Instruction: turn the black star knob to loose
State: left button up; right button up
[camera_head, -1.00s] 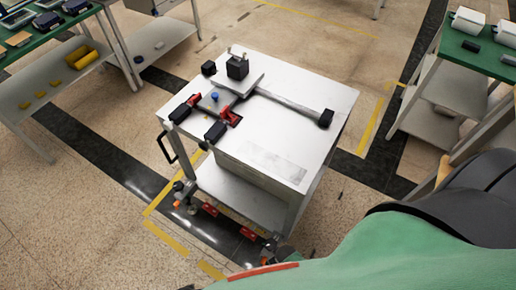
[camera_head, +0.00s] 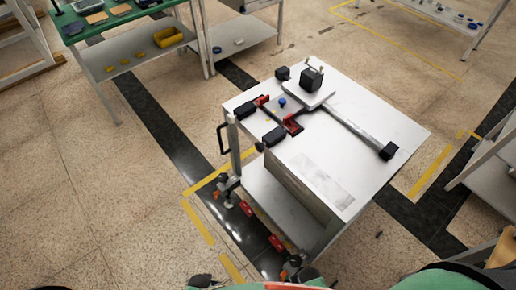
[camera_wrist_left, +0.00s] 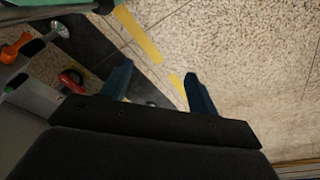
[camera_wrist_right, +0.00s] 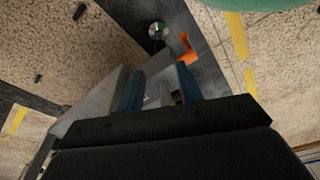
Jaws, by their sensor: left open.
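A white cart top (camera_head: 385,125) carries a fixture with a black block (camera_head: 312,78) on a grey plate, a long grey bar and a black end block (camera_head: 388,151). Red clamps (camera_head: 291,125) with black handles (camera_head: 274,136) and a blue knob (camera_head: 282,102) sit near its left side. I cannot tell which small black part is the star knob. My left gripper (camera_wrist_left: 160,85) is open and empty above the floor in the left wrist view. My right gripper (camera_wrist_right: 159,88) is open in the right wrist view, its fingers apart, with cart parts visible beyond them. Neither is near the cart-top fixture.
A green-topped table (camera_head: 130,14) with a yellow bin (camera_head: 168,37) on its lower shelf stands at the back left. Another table (camera_head: 490,165) stands at the right. A black handle (camera_head: 222,138) projects from the cart's left side. Floor at the left is clear.

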jog(key=shift+a, duration=0.3)
